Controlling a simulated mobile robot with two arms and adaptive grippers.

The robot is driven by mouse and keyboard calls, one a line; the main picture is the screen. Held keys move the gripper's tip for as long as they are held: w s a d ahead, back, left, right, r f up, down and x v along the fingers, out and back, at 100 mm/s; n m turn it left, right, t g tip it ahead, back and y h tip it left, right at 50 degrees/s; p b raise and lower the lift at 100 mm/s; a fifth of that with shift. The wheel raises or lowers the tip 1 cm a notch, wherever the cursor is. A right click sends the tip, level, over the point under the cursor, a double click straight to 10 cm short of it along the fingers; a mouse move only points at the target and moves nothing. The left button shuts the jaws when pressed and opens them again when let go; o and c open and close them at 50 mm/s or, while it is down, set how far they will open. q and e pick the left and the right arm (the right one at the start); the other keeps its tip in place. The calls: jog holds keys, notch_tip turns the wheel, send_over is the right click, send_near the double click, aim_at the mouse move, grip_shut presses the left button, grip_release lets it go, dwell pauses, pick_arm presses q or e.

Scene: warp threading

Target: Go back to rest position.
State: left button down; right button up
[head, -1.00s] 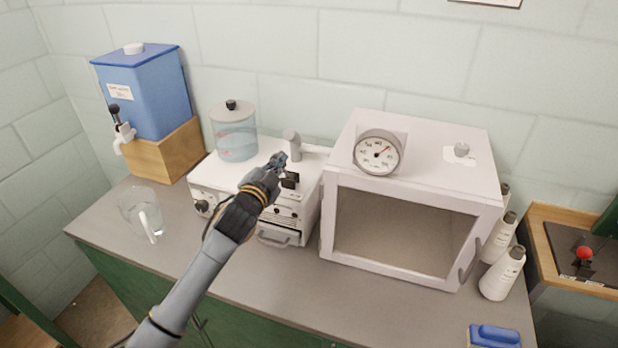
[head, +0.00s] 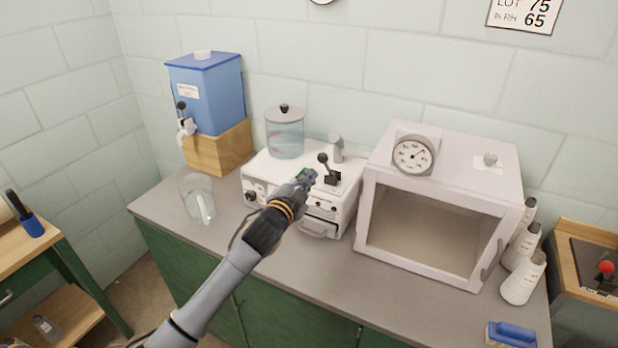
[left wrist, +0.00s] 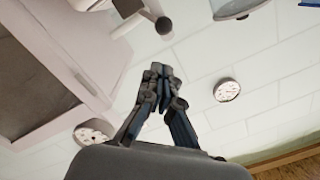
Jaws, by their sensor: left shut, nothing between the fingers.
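My left gripper (head: 306,178) is shut and empty. In the head view it hangs over the front of the white machine (head: 262,176), just left of the black lever (head: 328,168) on its top. I cannot tell from this view whether it touches the machine. In the left wrist view the fingertips of my left gripper (left wrist: 161,70) meet, with nothing between them. The ball-ended lever (left wrist: 163,25) shows above and apart from them. My right gripper is not in view.
A white cabinet (head: 372,225) with a dial (head: 413,155) stands right of the machine. A glass jug (head: 198,197) and blue dispenser (head: 205,95) are left. White bottles (head: 523,280) and a blue-handled brush (head: 511,334) are at right. The counter's front strip (head: 320,275) is clear.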

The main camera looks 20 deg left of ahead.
pick_arm(q)
jog(key=s+d+f+n+g, duration=0.4)
jog(key=s+f+g, duration=0.2)
jog(key=s+f, duration=0.8)
jog(key=s+d+f+n+g, duration=0.2)
jog(key=s+f+g, duration=0.15)
jog(key=s, duration=0.95)
jog(key=s+d+f+n+g, duration=0.15)
jog(key=s+g, duration=0.35)
jog(key=s, duration=0.8)
notch_tip(320, 180, down, 29)
jog(key=s+b, duration=0.2)
jog(key=s+a+f+g+b, duration=0.1)
jog(key=s+a+f+g, duration=0.1)
jog(key=s+f, duration=1.4)
jog(key=shift+s+a+f+m, duration=0.15)
jog(key=shift+a+f+m, duration=0.2)
jog(key=shift+f, duration=0.15)
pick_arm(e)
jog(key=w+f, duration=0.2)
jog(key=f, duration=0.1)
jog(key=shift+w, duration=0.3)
